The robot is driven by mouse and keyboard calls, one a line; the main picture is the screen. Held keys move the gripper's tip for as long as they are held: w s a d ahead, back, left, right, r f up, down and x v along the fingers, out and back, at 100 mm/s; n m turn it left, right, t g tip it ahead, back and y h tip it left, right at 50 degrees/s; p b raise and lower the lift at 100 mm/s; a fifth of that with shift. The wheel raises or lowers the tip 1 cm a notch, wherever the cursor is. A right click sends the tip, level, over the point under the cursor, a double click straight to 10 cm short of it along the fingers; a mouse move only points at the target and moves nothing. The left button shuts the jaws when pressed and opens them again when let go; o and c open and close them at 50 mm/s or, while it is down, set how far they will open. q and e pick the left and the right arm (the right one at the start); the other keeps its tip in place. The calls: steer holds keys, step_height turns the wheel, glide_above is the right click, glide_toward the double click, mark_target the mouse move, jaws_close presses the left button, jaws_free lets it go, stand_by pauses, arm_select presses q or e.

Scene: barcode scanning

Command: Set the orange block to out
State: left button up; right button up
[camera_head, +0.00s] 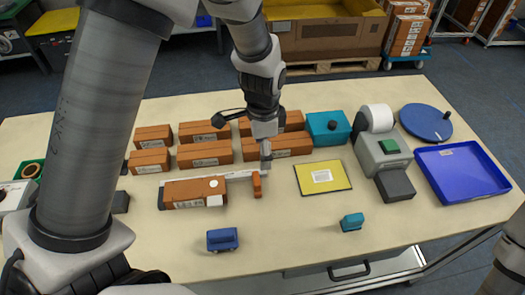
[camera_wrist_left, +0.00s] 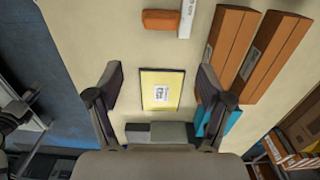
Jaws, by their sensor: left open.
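The small orange block (camera_head: 257,186) stands near the right end of a pale bar (camera_head: 238,175) that reaches out from an orange-brown labelled body (camera_head: 185,191) with a white round spot. In the left wrist view the orange block (camera_wrist_left: 161,19) is at the top, beside a white lettered piece (camera_wrist_left: 187,18). My left gripper (camera_head: 265,160) is just behind the block in the head view, partly covering the bar's end. Its two fingers are spread and empty in the left wrist view (camera_wrist_left: 156,85), with the block beyond them. I cannot tell whether a finger touches the block.
Several orange-brown boxes (camera_head: 205,153) stand behind. A yellow labelled mat (camera_head: 323,177) lies to the right, then a grey printer (camera_head: 382,152) and a blue tray (camera_head: 462,172). A blue stamp-like piece (camera_head: 222,239) and a teal one (camera_head: 352,222) stand in front, with bare table between.

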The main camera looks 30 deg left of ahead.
mark_target(256, 178)
arm_select(q)
steer(key=n, duration=0.9)
steer(key=a+f+n+t+h, duration=0.1)
steer(key=n, duration=0.8)
steer(key=f+n+t, duration=0.1)
steer(key=n, duration=0.8)
steer(key=shift+w+a+n+h+b, duration=0.25)
steer(key=shift+n+h+b, duration=0.05)
steer(key=shift+h, duration=0.1)
steer(key=f+n+b, duration=0.2)
steer(key=f+b, duration=0.1)
steer(key=s+f+n+h+b, duration=0.1)
steer(key=f+n+b, duration=0.5)
steer(key=shift+s+a+f+t+h+b, duration=0.15)
steer(key=shift+s+f+t+h+b, duration=0.15)
steer(key=shift+s+f+h+b, duration=0.1)
steer(key=shift+w+d+f+b, duration=0.2)
steer(key=shift+b, duration=0.1)
steer(key=shift+r, duration=0.1)
